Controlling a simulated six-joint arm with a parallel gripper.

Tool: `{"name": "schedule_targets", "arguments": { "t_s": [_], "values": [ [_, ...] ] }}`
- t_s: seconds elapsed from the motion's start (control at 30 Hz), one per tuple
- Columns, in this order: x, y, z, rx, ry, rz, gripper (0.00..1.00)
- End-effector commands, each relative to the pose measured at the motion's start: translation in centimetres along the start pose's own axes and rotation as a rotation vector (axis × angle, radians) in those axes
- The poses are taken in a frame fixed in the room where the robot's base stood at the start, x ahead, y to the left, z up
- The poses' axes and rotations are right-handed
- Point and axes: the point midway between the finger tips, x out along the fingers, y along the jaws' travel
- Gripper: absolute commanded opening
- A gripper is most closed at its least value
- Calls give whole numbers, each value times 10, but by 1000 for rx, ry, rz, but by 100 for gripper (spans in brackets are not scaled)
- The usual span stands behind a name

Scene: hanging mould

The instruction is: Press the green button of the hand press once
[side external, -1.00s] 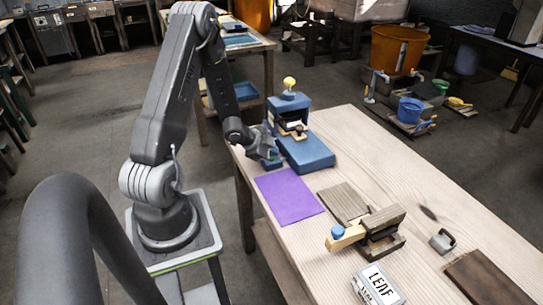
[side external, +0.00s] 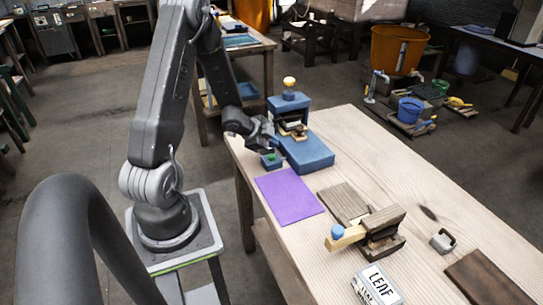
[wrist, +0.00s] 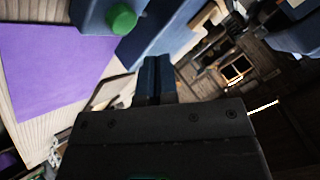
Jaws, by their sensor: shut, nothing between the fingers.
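The hand press (side external: 307,148) is blue, with a yellow knob on top, and stands at the far left end of the wooden table. Its green button (side external: 270,157) sits on a small blue box in front of the press. The green button also shows at the top of the wrist view (wrist: 122,19), round and uncovered. My gripper (side external: 278,143) is just above and behind the button in the side view, apart from it. In the wrist view my gripper's fingers (wrist: 153,75) are together with nothing between them, to the lower right of the button.
A purple sheet (side external: 289,196) lies on the table (side external: 405,160) beside the button box. A wooden clamp-like tool (side external: 368,234) with a blue knob, a dark wooden board (side external: 488,278), a small grey weight (side external: 442,241) and a LEAF tin (side external: 378,287) are farther along. The table's right middle is clear.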

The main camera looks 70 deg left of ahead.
Motion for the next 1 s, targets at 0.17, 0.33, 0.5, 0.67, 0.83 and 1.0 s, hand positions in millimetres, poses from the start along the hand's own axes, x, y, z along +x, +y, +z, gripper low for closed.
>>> {"name": "schedule_targets", "arguments": {
  "t_s": [0.17, 0.33, 0.5, 0.67, 0.83, 1.0],
  "values": [
    [-12, -9, -10, 3, 1, -2, 0],
    [-21, -15, -15, 2, 0, -1, 0],
    [-23, -16, -16, -1, -1, 0, 0],
    [-23, -16, -16, -1, -1, 0, 0],
    [-23, -16, -16, -1, -1, 0, 0],
    [-23, -16, -16, -1, -1, -1, 0]
  ]
}}
